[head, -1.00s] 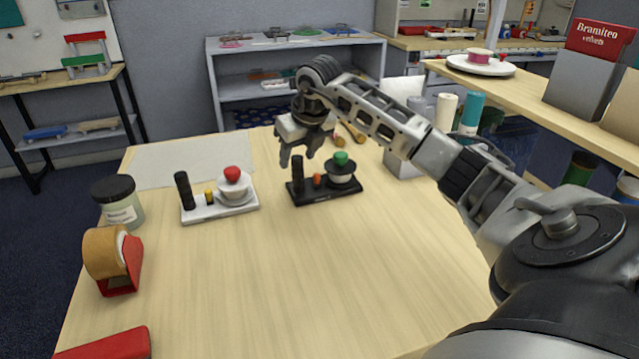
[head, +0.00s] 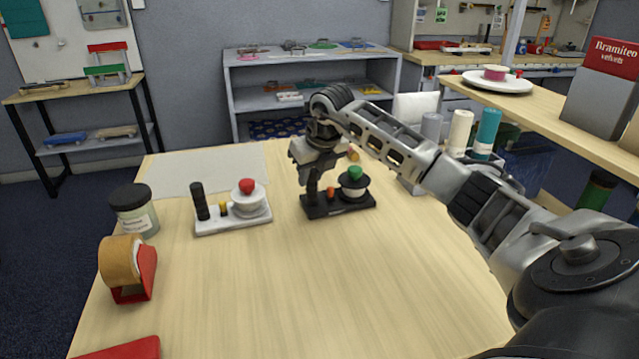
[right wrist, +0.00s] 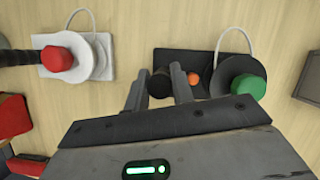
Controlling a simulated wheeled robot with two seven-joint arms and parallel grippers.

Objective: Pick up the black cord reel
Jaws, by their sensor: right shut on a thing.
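The black cord reel (head: 352,205) stands on the table, with a dark upright post, a small orange knob and a green-topped spool on a flat black base. It also shows in the right wrist view (right wrist: 213,60), with a white cord looping from the spool. My right gripper (head: 313,188) is down at its left end, shut on the dark post, one finger on each side. The base appears to rest on the table. In the right wrist view the gripper (right wrist: 160,85) hides part of the base's near edge. My left gripper is not in view.
A similar white reel (head: 232,222) with a red top stands to the left. A jar (head: 135,215) and a tape roll in a red holder (head: 128,265) are further left. Several upright rolls, including a teal one (head: 486,133), stand at right.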

